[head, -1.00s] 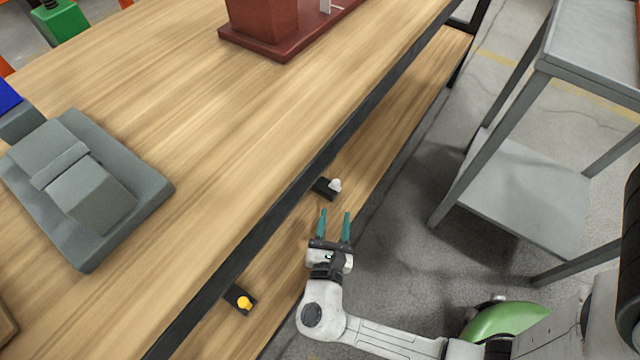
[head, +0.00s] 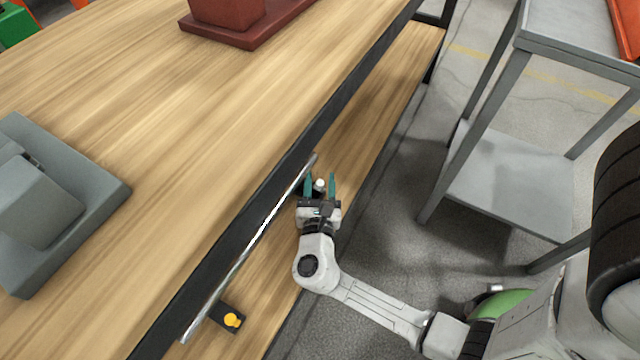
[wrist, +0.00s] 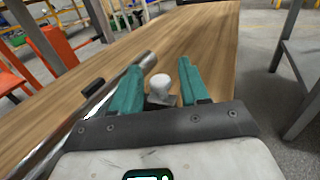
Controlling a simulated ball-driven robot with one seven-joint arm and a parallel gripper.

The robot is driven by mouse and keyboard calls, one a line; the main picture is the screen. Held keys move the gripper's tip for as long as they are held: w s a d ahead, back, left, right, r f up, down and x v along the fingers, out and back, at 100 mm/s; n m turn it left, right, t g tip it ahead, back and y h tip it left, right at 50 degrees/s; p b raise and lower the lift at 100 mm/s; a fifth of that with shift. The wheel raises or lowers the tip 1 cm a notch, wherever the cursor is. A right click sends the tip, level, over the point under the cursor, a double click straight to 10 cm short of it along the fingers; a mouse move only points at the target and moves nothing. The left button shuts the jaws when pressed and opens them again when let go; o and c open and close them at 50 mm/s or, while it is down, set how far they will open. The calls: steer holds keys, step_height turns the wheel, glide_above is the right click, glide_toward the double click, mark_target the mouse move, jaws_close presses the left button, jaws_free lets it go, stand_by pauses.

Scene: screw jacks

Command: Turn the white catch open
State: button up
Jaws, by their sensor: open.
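The white catch (head: 319,185) is a small rounded white knob on a dark mount at the side of the workbench, below its top. In the wrist view the white catch (wrist: 161,84) stands between my two teal fingertips. My gripper (head: 320,183) is open, with one finger on each side of the catch. In the wrist view my gripper (wrist: 160,82) shows a gap around the knob, and I cannot tell whether either finger touches it. The catch's mount is partly hidden by the fingers.
A yellow catch (head: 232,320) sits lower along the same bench edge. A shiny metal rod (head: 250,245) runs along the edge between the two catches. A grey cart (head: 500,180) stands to the right. A grey block-like fixture (head: 60,200) and a dark red base (head: 245,30) are on the bench.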

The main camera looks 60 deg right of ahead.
steer(key=shift+c, duration=0.3)
jaws_close()
